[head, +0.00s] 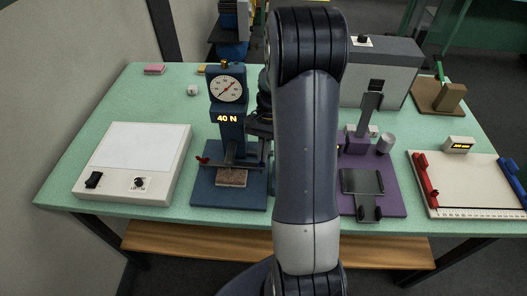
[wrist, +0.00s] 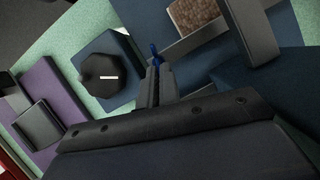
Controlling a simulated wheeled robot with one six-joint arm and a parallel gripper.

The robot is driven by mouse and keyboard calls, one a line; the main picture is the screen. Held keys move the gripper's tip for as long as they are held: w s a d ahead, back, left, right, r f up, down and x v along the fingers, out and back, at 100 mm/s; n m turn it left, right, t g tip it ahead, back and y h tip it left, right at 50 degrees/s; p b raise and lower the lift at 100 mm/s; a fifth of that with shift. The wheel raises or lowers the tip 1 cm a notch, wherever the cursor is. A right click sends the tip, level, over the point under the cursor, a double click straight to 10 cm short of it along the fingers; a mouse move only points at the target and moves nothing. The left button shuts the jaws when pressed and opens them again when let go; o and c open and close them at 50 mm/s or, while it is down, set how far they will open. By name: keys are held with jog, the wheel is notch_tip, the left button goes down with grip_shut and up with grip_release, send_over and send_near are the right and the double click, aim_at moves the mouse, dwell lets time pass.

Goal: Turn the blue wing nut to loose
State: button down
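A black knob with a white mark (wrist: 102,76) sits on a blue block left of my gripper. A purple fixture (head: 387,203) stands right of my arm. A white box (head: 133,165) is at left, a white board (head: 468,185) at right.

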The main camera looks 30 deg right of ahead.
jog(key=c, duration=1.6)
grip_release()
jog(key=shift+c, duration=0.2)
